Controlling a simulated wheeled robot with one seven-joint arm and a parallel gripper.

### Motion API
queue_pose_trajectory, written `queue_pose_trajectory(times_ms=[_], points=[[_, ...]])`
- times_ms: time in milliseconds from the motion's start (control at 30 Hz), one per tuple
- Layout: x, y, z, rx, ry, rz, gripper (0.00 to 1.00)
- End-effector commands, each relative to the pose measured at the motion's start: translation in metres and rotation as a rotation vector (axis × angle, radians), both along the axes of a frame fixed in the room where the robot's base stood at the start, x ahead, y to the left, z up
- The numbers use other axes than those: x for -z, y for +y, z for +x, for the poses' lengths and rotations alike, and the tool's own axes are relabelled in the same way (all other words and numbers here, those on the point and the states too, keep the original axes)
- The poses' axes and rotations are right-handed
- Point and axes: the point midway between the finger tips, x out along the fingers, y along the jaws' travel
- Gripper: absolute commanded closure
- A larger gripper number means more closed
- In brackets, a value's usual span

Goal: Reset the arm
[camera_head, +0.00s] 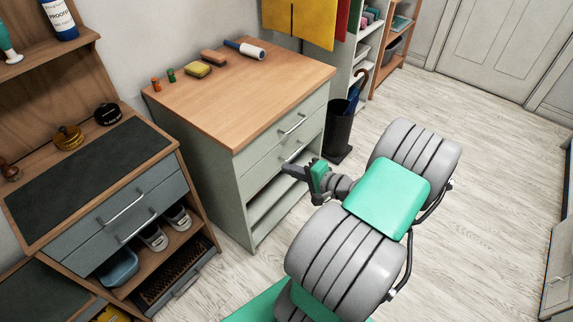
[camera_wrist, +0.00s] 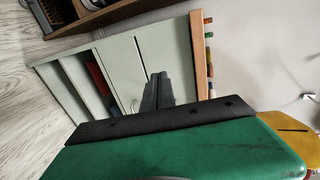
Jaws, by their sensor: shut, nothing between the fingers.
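My gripper (camera_head: 288,170) is shut and empty, its dark fingers together. It sits in front of the pale green tool chest (camera_head: 233,193), pointing at its drawer fronts. I cannot tell the exact gap between them. In the wrist view the closed fingers (camera_wrist: 157,92) show against the chest front, beyond the green and black gripper body. My arm is bent, with its grey and green links over the floor to the right of the chest.
The chest's wooden top (camera_head: 240,84) holds a sponge (camera_head: 197,70), a brush (camera_head: 213,57) and a lint roller (camera_head: 245,49). A dark bin (camera_head: 339,130) with an umbrella stands right of the chest. A wooden workbench (camera_head: 160,157) stands left. Floor at the right is clear.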

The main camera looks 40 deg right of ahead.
Motion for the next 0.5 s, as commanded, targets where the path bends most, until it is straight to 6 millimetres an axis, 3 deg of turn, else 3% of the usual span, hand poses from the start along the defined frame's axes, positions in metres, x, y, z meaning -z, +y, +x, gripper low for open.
queue_pose_trajectory(times_ms=[133, 200, 267, 367, 500], points=[[-0.003, 0.004, -0.001, -0.021, 0.01, -0.012, 1.0], [-0.01, 0.018, 0.006, -0.087, 0.049, -0.061, 1.0], [-0.019, 0.04, 0.013, -0.189, 0.112, -0.139, 1.0], [-0.043, 0.088, 0.021, -0.418, 0.248, -0.339, 1.0], [-0.09, 0.146, 0.007, -0.693, 0.42, -0.656, 1.0]])
